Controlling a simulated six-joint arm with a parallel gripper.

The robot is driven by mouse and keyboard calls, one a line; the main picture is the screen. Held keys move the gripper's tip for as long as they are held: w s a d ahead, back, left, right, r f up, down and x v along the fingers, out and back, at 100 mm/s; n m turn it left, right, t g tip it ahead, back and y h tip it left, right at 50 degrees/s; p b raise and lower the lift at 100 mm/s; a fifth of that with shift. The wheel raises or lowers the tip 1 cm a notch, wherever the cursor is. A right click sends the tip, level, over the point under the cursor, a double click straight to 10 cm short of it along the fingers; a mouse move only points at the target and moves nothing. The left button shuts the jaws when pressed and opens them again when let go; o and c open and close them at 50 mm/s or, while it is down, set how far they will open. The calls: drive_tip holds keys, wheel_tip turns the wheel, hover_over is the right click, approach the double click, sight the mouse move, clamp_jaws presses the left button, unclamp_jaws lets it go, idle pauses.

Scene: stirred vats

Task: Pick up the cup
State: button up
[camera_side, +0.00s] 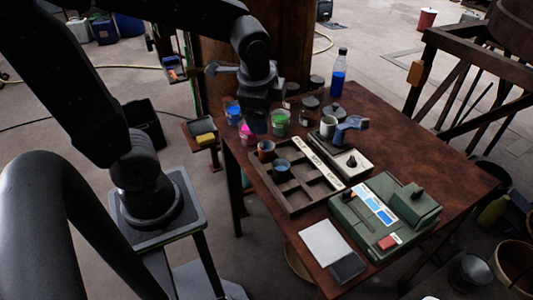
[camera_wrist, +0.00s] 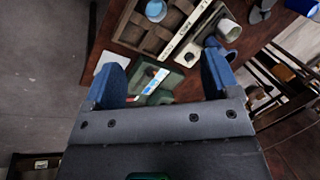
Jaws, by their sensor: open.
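Several cups are in view, and I cannot tell which is meant. A grey-blue cup (camera_side: 282,170) stands in the compartmented wooden tray (camera_side: 308,205). A brown cup (camera_side: 266,147) stands at the tray's far left corner. A pale cup (camera_side: 328,127) stands on a small white-topped device (camera_side: 343,159). In the wrist view, the blue cup (camera_wrist: 155,11) shows at the top, with the pale cup (camera_wrist: 229,30) to its right. My gripper (camera_side: 257,126) is above the table's far left part, near the paint jars. Its blue fingers (camera_wrist: 162,76) are spread with nothing between them.
Paint jars, blue (camera_side: 233,112), pink (camera_side: 246,132) and green (camera_side: 280,122), crowd the far left of the table (camera_side: 440,160). A bottle of blue liquid (camera_side: 338,76) stands behind. A green device (camera_side: 385,215) and white sheet (camera_side: 326,242) are in front. The table's right side is clear.

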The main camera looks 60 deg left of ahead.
drive_tip(key=w+a+f+m+g+y, duration=0.25)
drive_tip(key=w+a+f+m, duration=0.3)
drive_tip(key=f+m, duration=0.35)
approach(266, 147)
drive_tip(key=shift+s+a+f+m, duration=0.15)
drive_tip(key=shift+s+f, duration=0.2)
drive_tip(key=shift+f, duration=0.25)
drive_tip(key=shift+s+f+m, duration=0.15)
drive_tip(key=shift+s+f, duration=0.15)
drive_tip(key=shift+f, duration=0.35)
drive_tip(key=shift+h, duration=0.25)
drive_tip(key=shift+w+x, duration=0.15)
drive_tip(key=shift+x, duration=1.2)
drive_tip(key=shift+w+x, duration=0.1)
drive_tip(key=shift+x, duration=1.2)
drive_tip(key=shift+c, duration=0.2)
drive_tip(key=c, duration=1)
drive_tip(key=shift+r, duration=0.1)
